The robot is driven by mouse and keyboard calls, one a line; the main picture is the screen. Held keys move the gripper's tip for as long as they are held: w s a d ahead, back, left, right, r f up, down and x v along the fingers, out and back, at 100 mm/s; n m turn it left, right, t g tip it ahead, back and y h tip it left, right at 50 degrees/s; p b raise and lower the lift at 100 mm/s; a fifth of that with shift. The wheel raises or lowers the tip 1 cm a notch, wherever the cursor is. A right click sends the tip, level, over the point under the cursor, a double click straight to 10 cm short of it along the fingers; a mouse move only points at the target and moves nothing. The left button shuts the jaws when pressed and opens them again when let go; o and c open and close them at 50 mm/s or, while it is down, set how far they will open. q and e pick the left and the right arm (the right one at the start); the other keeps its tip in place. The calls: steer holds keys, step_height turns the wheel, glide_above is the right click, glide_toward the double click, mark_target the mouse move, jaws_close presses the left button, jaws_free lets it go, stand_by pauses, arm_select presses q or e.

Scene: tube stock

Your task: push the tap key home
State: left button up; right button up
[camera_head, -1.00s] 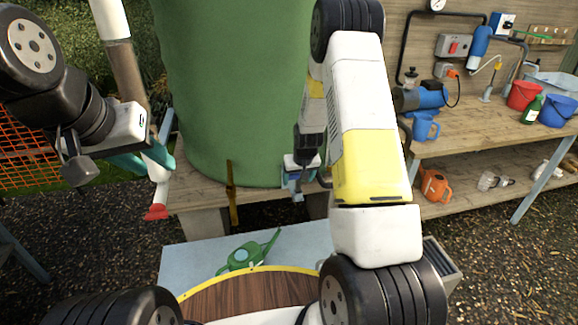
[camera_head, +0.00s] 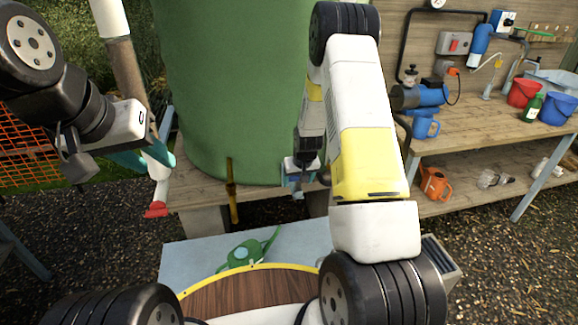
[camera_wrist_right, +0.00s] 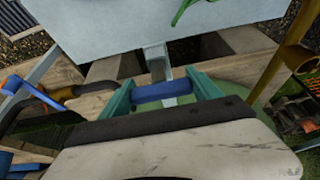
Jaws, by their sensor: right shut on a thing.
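My right gripper (camera_wrist_right: 162,92) has teal fingers, one on each end of a blue cylindrical grip, which I take to be the tap key's handle (camera_wrist_right: 160,91). A grey metal piece (camera_wrist_right: 157,58) shows just beyond it. In the head view the right gripper (camera_head: 299,180) is small, low in front of the green tank; how deep the key sits is hidden. My left gripper (camera_head: 148,160) is at the left with its teal fingers apart. A white pipe with a red end (camera_head: 156,210) shows between and below them; I cannot tell whether they touch it.
The large green tank (camera_head: 235,90) stands on a wooden bench. A brass-coloured upright (camera_head: 232,190) is left of the right gripper. A green watering can (camera_head: 243,252) lies on a pale blue surface in front. A workbench (camera_head: 475,120) with buckets and a pump stands at the right.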

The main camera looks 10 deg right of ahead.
steer(key=shift+f, duration=0.9)
stand_by(0.7)
stand_by(0.3)
steer(key=o, duration=1.7)
steer(key=shift+c, duration=0.2)
steer(key=v, duration=0.7)
steer(key=shift+r, duration=0.4)
steer(key=shift+s, duration=0.15)
